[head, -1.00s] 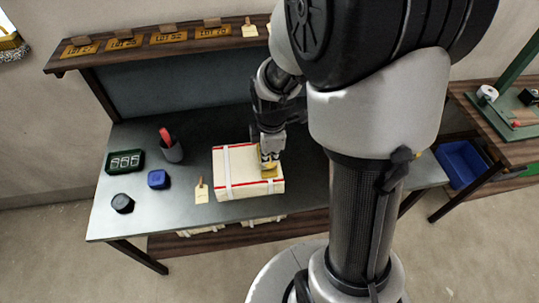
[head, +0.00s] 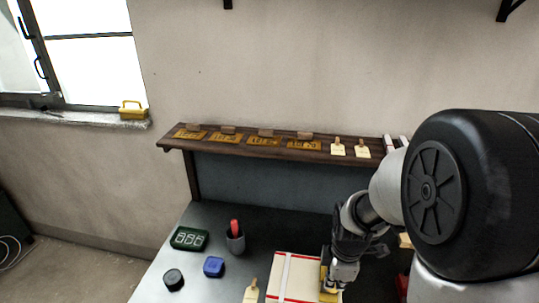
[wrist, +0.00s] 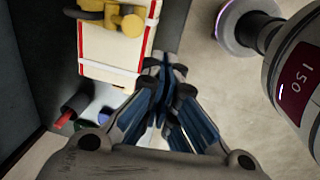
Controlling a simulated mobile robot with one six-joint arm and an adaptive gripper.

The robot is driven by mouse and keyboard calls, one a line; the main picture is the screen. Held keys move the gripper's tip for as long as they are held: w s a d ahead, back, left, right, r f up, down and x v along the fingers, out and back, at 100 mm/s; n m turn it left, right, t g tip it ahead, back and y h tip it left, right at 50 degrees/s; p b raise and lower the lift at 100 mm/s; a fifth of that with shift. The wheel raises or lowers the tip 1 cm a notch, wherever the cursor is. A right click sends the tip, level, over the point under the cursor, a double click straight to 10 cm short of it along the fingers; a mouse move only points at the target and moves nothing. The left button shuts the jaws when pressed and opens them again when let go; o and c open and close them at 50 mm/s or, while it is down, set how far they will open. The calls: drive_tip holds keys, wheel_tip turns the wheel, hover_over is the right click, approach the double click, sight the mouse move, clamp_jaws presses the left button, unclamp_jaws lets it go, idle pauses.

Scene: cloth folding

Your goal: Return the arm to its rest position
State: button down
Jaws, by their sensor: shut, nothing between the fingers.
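My gripper (head: 338,284) is low at the right end of a cream folded cloth bundle (head: 291,277) with red edges and white straps, partly cut off by the frame's bottom. A yellow piece (head: 324,274) shows beside the gripper, at the bundle. In the wrist view my gripper (wrist: 166,75) has its blue fingers together, with nothing between them. My upper arm fills the right of the head view.
The grey bench (head: 190,258) holds a green display box (head: 189,239), a dark cup with a red item (head: 235,240), a blue block (head: 214,267), a black round piece (head: 173,279) and a tag (head: 250,292). A wooden shelf (head: 175,145) with lot plates runs behind.

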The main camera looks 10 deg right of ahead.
drive_tip(key=s+a+r+m+t+b, duration=0.1)
drive_tip(key=s+a+r+m+b, duration=0.2)
drive_tip(key=s+m, duration=0.4)
drive_tip(key=s+a+r+m+t+b, duration=0.2)
drive_tip(key=s+a+r+m+b, duration=0.2)
drive_tip(key=s, duration=0.5)
drive_tip(key=r+m+b, duration=0.2)
drive_tip(key=m, duration=0.1)
drive_tip(key=shift+s+m, duration=0.3)
